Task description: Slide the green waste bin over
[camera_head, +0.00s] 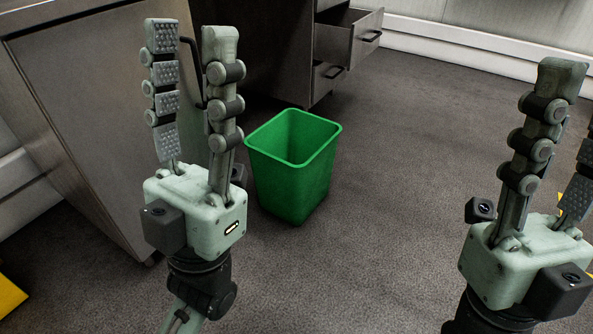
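The green waste bin (293,181) stands upright on the grey floor near the middle of the head view. It looks empty, though its bottom is hidden. My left gripper (191,38) is raised in front and to the left of the bin, fingers pointing up. Its fingers are apart with nothing between them. It overlaps the bin's left edge in the picture, and I see no contact. My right gripper (572,100) is at the right edge, well apart from the bin. One finger shows in full and the other is partly cut off; there is a gap between them.
A metal desk with an open drawer (350,38) stands behind the bin. A metal cabinet side (75,110) rises at the left. Yellow patches (8,296) show at the lower left and far right. The carpeted floor (400,150) right of the bin is clear.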

